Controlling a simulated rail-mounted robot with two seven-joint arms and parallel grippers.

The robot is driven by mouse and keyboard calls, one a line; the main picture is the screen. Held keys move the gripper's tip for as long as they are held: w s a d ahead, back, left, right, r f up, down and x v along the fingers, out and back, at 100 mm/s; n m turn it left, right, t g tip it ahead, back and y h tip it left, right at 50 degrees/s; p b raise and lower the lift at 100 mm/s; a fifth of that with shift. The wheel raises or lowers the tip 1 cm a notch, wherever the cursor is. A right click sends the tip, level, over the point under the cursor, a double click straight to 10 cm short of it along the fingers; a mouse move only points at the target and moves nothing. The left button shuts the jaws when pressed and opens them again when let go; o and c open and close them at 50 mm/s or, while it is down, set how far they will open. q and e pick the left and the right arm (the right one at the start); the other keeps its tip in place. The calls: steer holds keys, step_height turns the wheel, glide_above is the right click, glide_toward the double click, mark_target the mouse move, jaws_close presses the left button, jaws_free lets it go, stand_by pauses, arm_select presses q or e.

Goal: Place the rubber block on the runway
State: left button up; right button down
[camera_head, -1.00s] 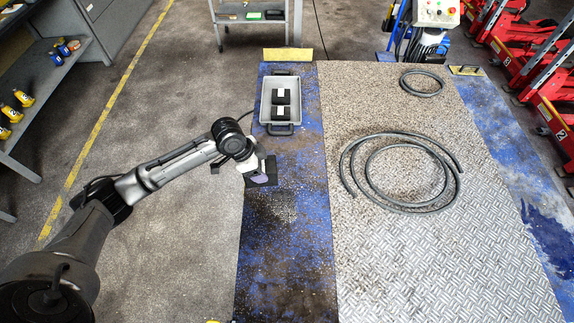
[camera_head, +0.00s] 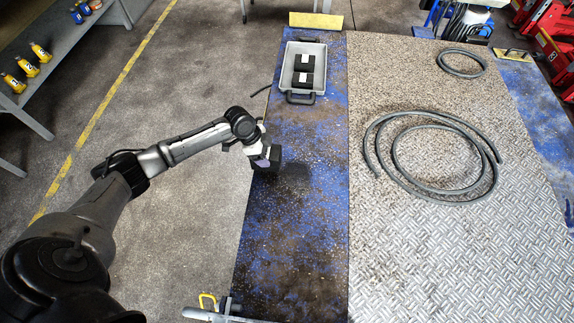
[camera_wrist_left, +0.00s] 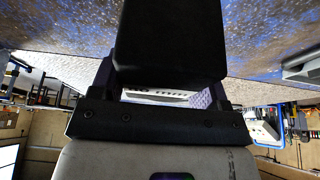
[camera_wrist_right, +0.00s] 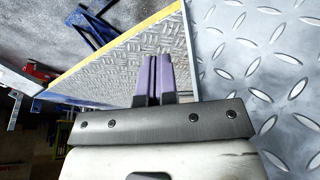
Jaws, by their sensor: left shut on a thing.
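My left gripper (camera_head: 266,158) is shut on a black rubber block (camera_head: 275,156). In the left wrist view the block (camera_wrist_left: 171,38) is large and close, between the fingers. In the head view it is over the left part of the blue, worn runway (camera_head: 300,220), with a dark patch like its shadow to its right. The exact gap below it cannot be told. My right gripper (camera_wrist_right: 153,80) shows only in its wrist view; its purple fingers are together with nothing visible between them, near patterned metal plate.
A grey tray (camera_head: 287,86) with two black blocks (camera_head: 303,70) stands at the runway's far end, before a yellow stop plate (camera_head: 316,21). A coiled hose (camera_head: 432,156) lies on the checkered plate (camera_head: 450,235). The middle runway is clear.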

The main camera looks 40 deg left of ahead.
arm_select(q)
steer(key=shift+w+d+f+b, duration=0.2)
steer(key=shift+w+d+f, duration=0.05)
steer(key=shift+d+f, duration=1)
steer(key=shift+w+d+f+b, duration=0.25)
steer(key=shift+d+f, duration=0.8)
steer(key=shift+f, duration=0.35)
steer(key=shift+w+d+f+b, duration=0.2)
steer(key=shift+d+f, duration=0.95)
steer(key=shift+f, duration=0.2)
steer(key=shift+f, duration=0.1)
steer(key=o, duration=0.9)
steer(key=shift+f, duration=0.1)
steer(key=o, duration=0.4)
steer(key=shift+o, duration=0.2)
